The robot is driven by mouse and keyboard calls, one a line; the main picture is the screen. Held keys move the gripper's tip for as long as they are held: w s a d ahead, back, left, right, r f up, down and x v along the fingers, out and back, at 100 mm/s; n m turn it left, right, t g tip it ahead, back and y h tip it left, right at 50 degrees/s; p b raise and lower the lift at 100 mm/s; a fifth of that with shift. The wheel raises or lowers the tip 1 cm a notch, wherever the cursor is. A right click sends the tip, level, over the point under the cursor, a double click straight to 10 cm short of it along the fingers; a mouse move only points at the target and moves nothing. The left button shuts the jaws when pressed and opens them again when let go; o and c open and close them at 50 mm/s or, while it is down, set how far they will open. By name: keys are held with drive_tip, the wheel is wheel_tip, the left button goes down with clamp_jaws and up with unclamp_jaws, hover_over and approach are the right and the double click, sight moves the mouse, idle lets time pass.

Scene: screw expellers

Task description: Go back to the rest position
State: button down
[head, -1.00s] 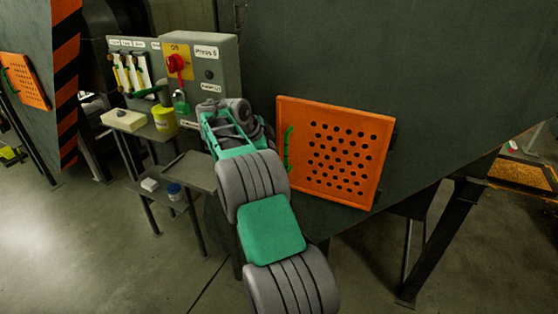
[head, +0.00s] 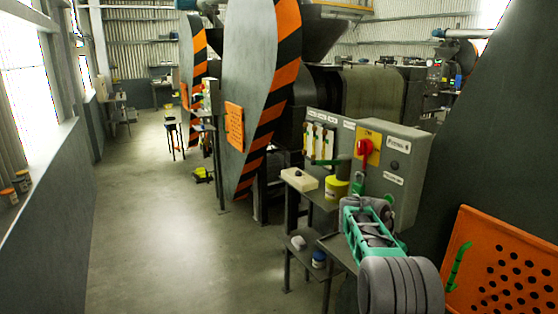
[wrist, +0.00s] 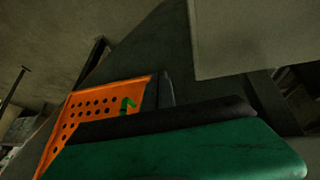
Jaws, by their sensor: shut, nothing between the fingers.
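My gripper (head: 362,212) is at the far end of my grey and teal arm, at the lower right of the head view, in front of the grey control box. It is shut and looks empty; its fingertips are small and partly covered by my own arm. In the wrist view, a dark and teal part of my own arm end fills the bottom. Beyond it is the orange perforated panel (wrist: 95,105) with a green handle. The same panel (head: 500,262) is at the right in the head view, apart from my arm.
The control box (head: 398,165) has a red switch (head: 366,150). Beside it are a yellow tub (head: 336,188) and a pale block (head: 299,179) on a small stand. A blue-and-white jar (head: 319,259) is on a lower shelf. The floor (head: 150,225) at left is clear.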

drive_tip(key=s+a+f+n+g+y, duration=0.1)
drive_tip(key=s+a+f+n+y, duration=0.1)
drive_tip(key=s+a+f+n, duration=0.3)
drive_tip(key=s+a+f+n+g+y, duration=0.1)
drive_tip(key=s+a+f+n, duration=0.3)
drive_tip(key=s, duration=0.3)
drive_tip(key=s+a+r+n+y, duration=0.2)
drive_tip(key=s+a+n, duration=0.1)
drive_tip(key=s+a, duration=0.7)
drive_tip(key=s+a+r+n+t, duration=0.1)
drive_tip(key=s+a+r, duration=0.2)
drive_tip(key=s, duration=0.6)
wheel_tip(320, 180, up, 9)
drive_tip(key=w+a+t, duration=0.1)
drive_tip(key=t, duration=0.2)
drive_tip(key=shift+a+n+t+y, duration=0.15)
drive_tip(key=shift+n+t+y, duration=0.15)
drive_tip(key=shift+t+y, duration=0.1)
